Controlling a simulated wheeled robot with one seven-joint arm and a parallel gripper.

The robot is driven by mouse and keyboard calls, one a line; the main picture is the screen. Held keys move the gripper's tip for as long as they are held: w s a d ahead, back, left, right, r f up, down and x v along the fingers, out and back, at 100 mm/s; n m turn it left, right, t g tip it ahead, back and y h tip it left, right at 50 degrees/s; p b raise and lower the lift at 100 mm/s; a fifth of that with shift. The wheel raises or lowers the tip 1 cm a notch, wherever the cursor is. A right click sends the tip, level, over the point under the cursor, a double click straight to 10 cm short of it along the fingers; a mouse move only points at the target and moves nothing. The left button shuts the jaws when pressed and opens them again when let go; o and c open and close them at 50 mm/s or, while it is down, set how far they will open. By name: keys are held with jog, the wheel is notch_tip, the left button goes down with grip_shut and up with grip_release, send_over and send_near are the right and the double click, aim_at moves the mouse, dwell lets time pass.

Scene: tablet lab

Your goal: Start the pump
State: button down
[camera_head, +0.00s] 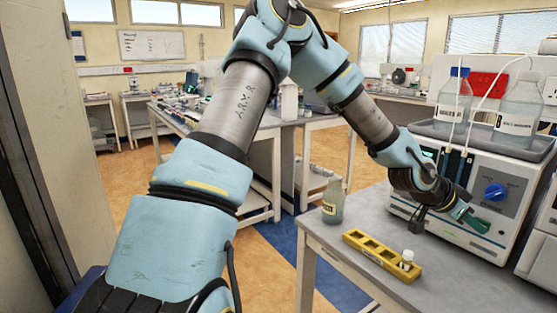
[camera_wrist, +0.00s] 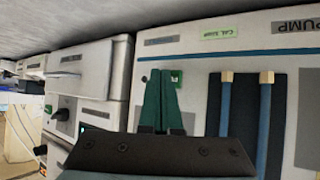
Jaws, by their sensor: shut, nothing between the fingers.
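The pump (camera_head: 430,170) is a white box on the bench at the right, with a blue knob (camera_head: 495,192) on its front. In the wrist view its front panel (camera_wrist: 220,62) appears turned, with the PUMP label at the upper right. A small green switch (camera_wrist: 177,78) shows on that panel, close beside my fingertips. My gripper (camera_wrist: 158,74) has green fingers, shut and empty, pointing at the panel. I cannot tell whether they touch the switch. In the head view my gripper (camera_head: 472,220) is low in front of the pump, below the knob.
A tray (camera_head: 475,138) on the pump holds bottles with tubing. A yellow rack (camera_head: 378,256) with a small white-capped vial (camera_head: 407,258) and a greenish bottle (camera_head: 333,202) stand on the bench, left of my gripper. Blue tubes (camera_wrist: 226,105) run over a dark plate.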

dwell(0.6)
jog(key=shift+s+a, duration=0.3)
jog(key=shift+a, duration=0.1)
jog(key=s+a, duration=0.3)
jog(key=a, duration=0.2)
jog(key=shift+p, duration=0.3)
jog(key=shift+s, duration=0.1)
